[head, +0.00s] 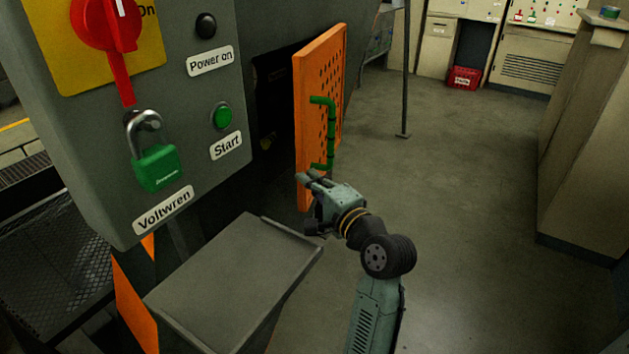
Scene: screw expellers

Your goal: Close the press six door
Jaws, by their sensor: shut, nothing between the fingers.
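The orange perforated door (318,120) stands open at the side of the dark machine, swung out from a black opening (270,105). A green handle (331,135) is fixed upright on the door's right face. My gripper (304,178) is shut and empty at the lower part of the door, just below the handle's lower end. The fingertips overlap the door's lower area in the picture. I cannot tell whether they touch it. No label in view reads six.
A grey control box (185,105) with a red switch, green padlock (156,168) and buttons fills the upper left. A grey sloped chute (235,270) lies left of my arm. A thin post (406,70) stands beyond the door. Open floor (470,190) lies to the right.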

